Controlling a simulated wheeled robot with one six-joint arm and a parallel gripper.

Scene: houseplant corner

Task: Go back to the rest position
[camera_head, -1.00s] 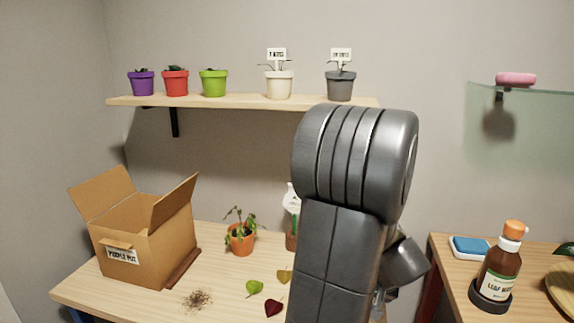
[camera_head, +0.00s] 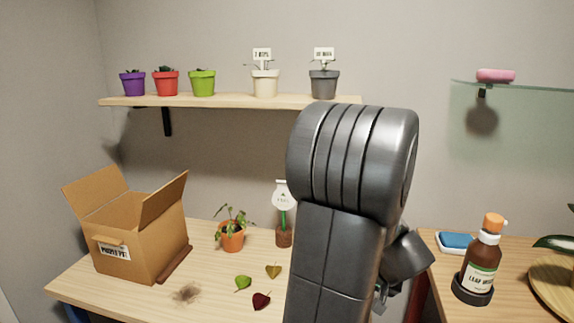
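My dark grey arm rises large in the centre right of the head view and covers part of the shelf and the wooden table. My gripper (camera_head: 381,297) is mostly hidden behind the arm. Only a small metallic part of it shows low at the arm's right side, so its fingers cannot be made out.
An open cardboard box (camera_head: 150,238), a potted plant (camera_head: 232,240), a tagged brown pot (camera_head: 284,235) and loose leaves (camera_head: 261,301) are on the left table. A spray bottle (camera_head: 482,262) stands on the right table. Pots line the wall shelf (camera_head: 220,101).

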